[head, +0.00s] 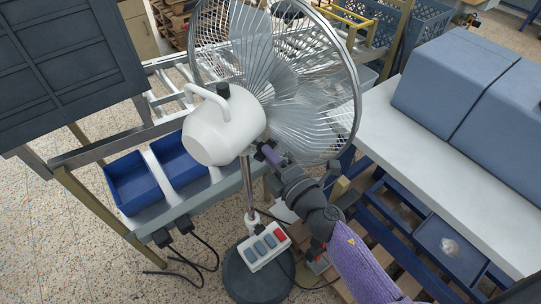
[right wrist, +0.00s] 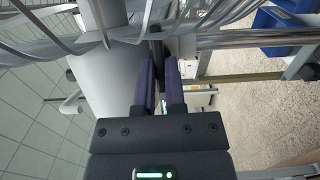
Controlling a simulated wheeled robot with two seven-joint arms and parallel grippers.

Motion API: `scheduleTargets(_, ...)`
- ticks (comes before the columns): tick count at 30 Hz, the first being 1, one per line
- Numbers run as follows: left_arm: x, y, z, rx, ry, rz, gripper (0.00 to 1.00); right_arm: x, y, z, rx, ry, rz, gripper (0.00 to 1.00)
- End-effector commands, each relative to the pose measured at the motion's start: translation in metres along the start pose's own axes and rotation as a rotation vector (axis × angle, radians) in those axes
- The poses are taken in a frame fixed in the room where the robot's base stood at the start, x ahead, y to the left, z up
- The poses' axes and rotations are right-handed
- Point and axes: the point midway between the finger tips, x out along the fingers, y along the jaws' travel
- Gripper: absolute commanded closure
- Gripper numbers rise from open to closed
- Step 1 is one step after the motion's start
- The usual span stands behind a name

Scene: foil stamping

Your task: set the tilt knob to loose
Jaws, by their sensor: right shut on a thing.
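A pedestal fan with a white motor housing (head: 225,132) and a wire cage (head: 345,60) stands in the middle of the head view. My right gripper (head: 266,151) reaches in from the lower right to the side of the fan's neck, just under the housing and behind the cage. Its purple fingers are shut on the tilt knob, which they mostly hide. In the right wrist view the fingertips (right wrist: 161,62) close beside the pale housing (right wrist: 104,75), around a small dark part. The knob's setting cannot be read. My left gripper is not in view.
The fan's pole (head: 248,185) rises from a round dark base (head: 240,283), with a button box (head: 264,247) in front. Blue bins (head: 134,183) sit on a rack at left. A white-topped bench (head: 385,128) with grey-blue boxes (head: 440,75) stands at right. Cables hang at lower left.

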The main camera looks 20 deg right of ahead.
Motion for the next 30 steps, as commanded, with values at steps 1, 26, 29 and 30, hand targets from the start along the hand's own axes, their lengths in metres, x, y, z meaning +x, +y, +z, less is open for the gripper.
scheduleTargets(1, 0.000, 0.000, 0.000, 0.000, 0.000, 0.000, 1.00, 0.000, -0.001, 0.000, -0.001, 0.001, -0.003, 1.00)
scheduleTargets(26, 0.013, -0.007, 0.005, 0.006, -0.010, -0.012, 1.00, -0.072, -0.004, 0.000, 0.001, 0.000, -0.005, 0.51)
scheduleTargets(29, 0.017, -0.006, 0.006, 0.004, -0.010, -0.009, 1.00, -0.089, -0.004, 0.000, 0.001, 0.000, -0.005, 0.51)
scheduleTargets(30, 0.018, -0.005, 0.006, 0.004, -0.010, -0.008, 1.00, -0.094, -0.003, 0.000, 0.002, 0.001, -0.003, 0.51)
